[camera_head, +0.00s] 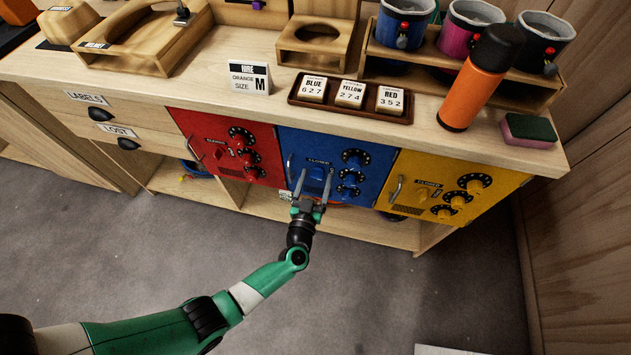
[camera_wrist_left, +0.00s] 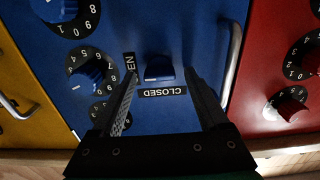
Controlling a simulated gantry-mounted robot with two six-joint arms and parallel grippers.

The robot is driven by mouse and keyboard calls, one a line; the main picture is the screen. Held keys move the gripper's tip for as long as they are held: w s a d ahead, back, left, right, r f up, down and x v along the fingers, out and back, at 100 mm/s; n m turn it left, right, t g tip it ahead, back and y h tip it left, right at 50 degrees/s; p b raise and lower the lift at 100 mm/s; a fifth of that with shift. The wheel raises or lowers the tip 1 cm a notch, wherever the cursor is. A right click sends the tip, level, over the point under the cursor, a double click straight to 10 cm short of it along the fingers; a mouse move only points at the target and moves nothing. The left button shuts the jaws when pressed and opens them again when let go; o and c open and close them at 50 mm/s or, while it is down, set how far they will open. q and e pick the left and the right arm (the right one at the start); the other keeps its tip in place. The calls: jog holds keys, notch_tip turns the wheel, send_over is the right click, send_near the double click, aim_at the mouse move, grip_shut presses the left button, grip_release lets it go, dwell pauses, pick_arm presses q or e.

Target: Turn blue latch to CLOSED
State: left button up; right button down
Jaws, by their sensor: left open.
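The blue latch (camera_head: 318,174) is a small blue knob on the front of the blue locker door (camera_head: 378,150). It also shows in the left wrist view (camera_wrist_left: 158,66), with a pale line along its edge nearest the CLOSED label (camera_wrist_left: 162,92). The OPEN label (camera_wrist_left: 130,66) lies beside the latch, partly hidden by a finger. My left gripper (camera_head: 314,172) is open, its fingers pointing at the door. In the left wrist view my left gripper (camera_wrist_left: 162,74) has one fingertip on each side of the latch, apparently apart from it. My right gripper is out of view.
The blue door has a vertical handle (camera_wrist_left: 232,68) close beside one finger, and black number dials (camera_head: 352,158). A red door (camera_head: 222,140) and a yellow door (camera_head: 425,190) flank it. The countertop above holds an orange bottle (camera_head: 470,90) and number tags on a tray (camera_head: 350,112).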

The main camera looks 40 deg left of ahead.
pick_arm(q)
grip_shut()
dwell(0.3)
jog(key=n, duration=0.3)
jog(key=shift+s+n, duration=0.1)
jog(key=shift+n, duration=0.2)
jog(key=n, duration=0.4)
jog(key=shift+a+n, duration=0.1)
jog(key=shift+n, duration=0.2)
jog(key=shift+f+n+b, duration=0.2)
jog(key=shift+n+b, duration=0.4)
jog(key=shift+n, duration=4.3)
